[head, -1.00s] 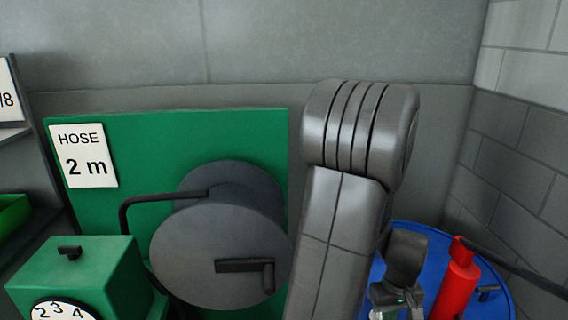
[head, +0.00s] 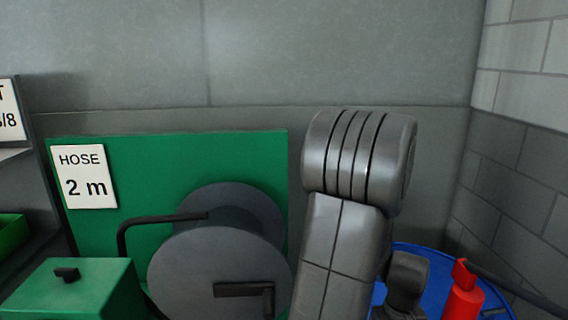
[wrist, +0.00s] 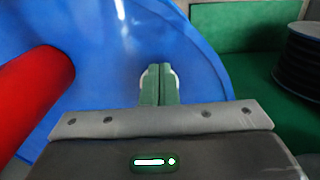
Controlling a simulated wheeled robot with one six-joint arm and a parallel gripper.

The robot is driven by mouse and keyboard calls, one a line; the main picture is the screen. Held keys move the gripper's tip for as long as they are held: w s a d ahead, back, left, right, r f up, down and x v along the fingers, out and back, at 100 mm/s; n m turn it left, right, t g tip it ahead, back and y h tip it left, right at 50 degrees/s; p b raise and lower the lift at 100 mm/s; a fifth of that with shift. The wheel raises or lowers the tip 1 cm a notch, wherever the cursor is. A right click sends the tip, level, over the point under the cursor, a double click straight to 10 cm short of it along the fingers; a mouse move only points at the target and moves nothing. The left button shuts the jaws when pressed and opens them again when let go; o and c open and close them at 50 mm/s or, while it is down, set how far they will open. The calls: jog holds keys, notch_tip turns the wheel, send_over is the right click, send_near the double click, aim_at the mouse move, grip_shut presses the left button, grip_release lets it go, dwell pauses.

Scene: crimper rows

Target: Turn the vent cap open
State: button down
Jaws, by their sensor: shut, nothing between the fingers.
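A small pale, rounded piece (wrist: 175,82), likely the vent cap, shows in the wrist view on the blue drum top (wrist: 110,60). Only its left and right edges show; my gripper's fingers hide its middle, so I cannot tell which way it is turned. My gripper (wrist: 160,75) is shut, its green fingers together in front of the piece, with nothing between them. I cannot tell whether they touch it. In the head view the blue drum top (head: 437,268) is partly behind my arm, and the fingertips and cap are out of sight.
A red upright cylinder (head: 462,298) with a dark bar stands on the drum, right of my wrist; it is at left in the wrist view (wrist: 35,95). A hose reel (head: 215,270) and green panel (head: 150,165) stand left of my arm. Brick wall closes the right.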

jog(key=shift+w+d, duration=0.1)
jog(key=shift+d, duration=0.2)
dwell(0.4)
jog(key=shift+s, duration=0.4)
notch_tip(320, 180, up, 6)
jog(key=p, duration=0.4)
